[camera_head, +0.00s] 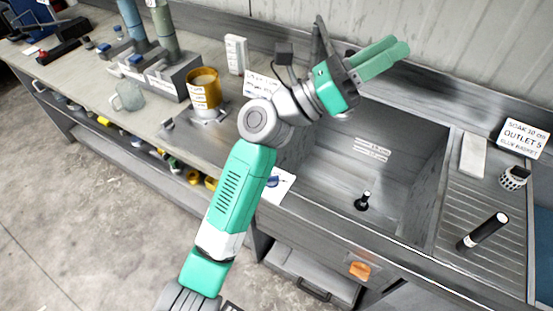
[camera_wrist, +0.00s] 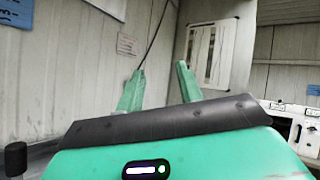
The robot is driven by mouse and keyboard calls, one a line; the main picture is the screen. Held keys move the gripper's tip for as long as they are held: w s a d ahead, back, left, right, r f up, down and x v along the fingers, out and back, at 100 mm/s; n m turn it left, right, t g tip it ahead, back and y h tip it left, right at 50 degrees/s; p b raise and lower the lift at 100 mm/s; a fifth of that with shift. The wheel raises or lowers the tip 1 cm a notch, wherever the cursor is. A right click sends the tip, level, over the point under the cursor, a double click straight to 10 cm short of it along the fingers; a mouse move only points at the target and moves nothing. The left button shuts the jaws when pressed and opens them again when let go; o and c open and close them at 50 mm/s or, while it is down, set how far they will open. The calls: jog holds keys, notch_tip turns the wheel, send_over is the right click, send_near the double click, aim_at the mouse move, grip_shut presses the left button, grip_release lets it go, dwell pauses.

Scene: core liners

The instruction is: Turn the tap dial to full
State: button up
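An orange knob (camera_head: 360,270) sits on the front panel below the sink (camera_head: 340,150); it looks like a tap dial, but its markings are too small to read. My gripper (camera_head: 398,47) is raised over the back of the sink, far above and behind the knob, pointing up and right. In the wrist view its two green fingers (camera_wrist: 160,70) stand apart with nothing between them. A dark upright piece (camera_head: 322,38) shows behind my wrist, partly hidden; I cannot tell whether it is the tap. The knob is not in the wrist view.
A black-stemmed piece (camera_head: 363,201) stands in the sink. A yellow container (camera_head: 204,88) and a glass mug (camera_head: 129,96) stand left. Space before the knob looks clear.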

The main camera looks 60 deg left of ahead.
jog(key=s+a+f+m+g+y+b, duration=0.1)
jog(key=s+a+f+m+g+b, duration=0.3)
jog(key=f, duration=0.8)
jog(key=a+f+n+g+y+b, duration=0.1)
jog(key=a+f+y, duration=0.1)
jog(key=a+f, duration=0.75)
jog(key=g+b, duration=0.2)
jog(key=g, duration=0.1)
send_over(277, 175)
jog(key=d, duration=0.2)
notch_tip(277, 175, down, 11)
jog(key=s+a+f+g, duration=0.1)
jog(key=s+f, duration=0.1)
jog(key=f, duration=0.1)
jog(key=s+a+f+g+b, duration=0.1)
jog(key=s+a+f, duration=0.1)
jog(key=f, duration=0.2)
jog(key=s+a+f+m+g+b, duration=0.1)
jog(key=s+f, duration=0.2)
jog(key=shift+s+a+f+y, duration=0.15)
jog(key=shift+f+y, duration=0.1)
jog(key=shift+y, duration=0.15)
jog(key=b+x, duration=0.1)
jog(key=x, duration=0.3)
jog(key=b+x, duration=0.1)
jog(key=x, duration=0.3)
jog(key=shift+r, duration=0.2)
grip_shut()
